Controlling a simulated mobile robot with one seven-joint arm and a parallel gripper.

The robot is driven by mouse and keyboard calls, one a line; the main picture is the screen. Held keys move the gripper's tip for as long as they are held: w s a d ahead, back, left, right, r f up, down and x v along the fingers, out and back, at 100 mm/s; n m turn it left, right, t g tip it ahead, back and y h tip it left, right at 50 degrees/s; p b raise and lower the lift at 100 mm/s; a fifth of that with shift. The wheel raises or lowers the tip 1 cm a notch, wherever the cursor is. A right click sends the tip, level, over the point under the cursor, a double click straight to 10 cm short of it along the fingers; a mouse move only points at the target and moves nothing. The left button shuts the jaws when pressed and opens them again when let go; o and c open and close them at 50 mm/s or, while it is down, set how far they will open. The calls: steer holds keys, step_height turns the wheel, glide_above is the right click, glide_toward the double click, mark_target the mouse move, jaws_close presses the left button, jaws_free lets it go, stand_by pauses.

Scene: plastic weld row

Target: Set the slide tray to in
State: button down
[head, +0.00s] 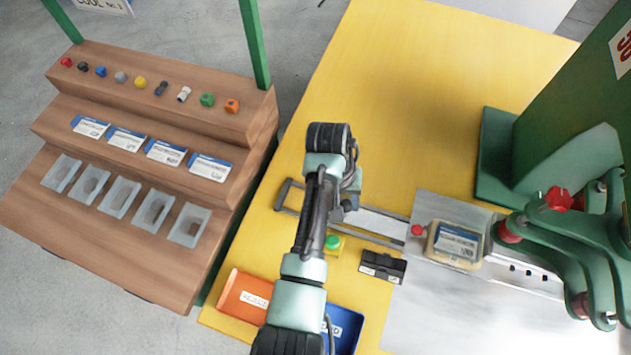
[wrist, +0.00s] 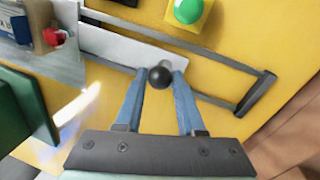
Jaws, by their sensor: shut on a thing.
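The slide tray is a pale flat strip (head: 375,222) lying between dark rails on the yellow bench. Its right part runs towards a beige block with a blue label (head: 455,243) near the green press. In the wrist view the strip (wrist: 125,47) ends at a round black knob (wrist: 160,76). My gripper (wrist: 160,74) is shut on this knob, one blue finger on each side. In the head view my arm hides the knob, and my gripper (head: 346,208) is over the rails' left half. The rails' end bar (wrist: 257,94) is apart from the knob, with bare yellow bench between.
A green button (head: 332,242) on a yellow box and a black labelled block (head: 382,266) stand close in front of the rails. Orange (head: 243,298) and blue (head: 345,325) bins are at the front. The green press (head: 575,225) stands right. The bench behind the rails is clear.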

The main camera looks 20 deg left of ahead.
steer(key=shift+d+r, duration=0.1)
steer(key=shift+d, duration=1)
steer(key=c, duration=0.5)
jaws_free()
steer(key=shift+a, duration=0.1)
steer(key=r, duration=0.4)
steer(key=a+r+p, duration=0.1)
steer(key=r, duration=0.3)
steer(key=a+r, duration=0.1)
steer(key=r, duration=0.3)
steer(key=shift+s+a+r, duration=0.2)
steer(key=shift+r, duration=0.15)
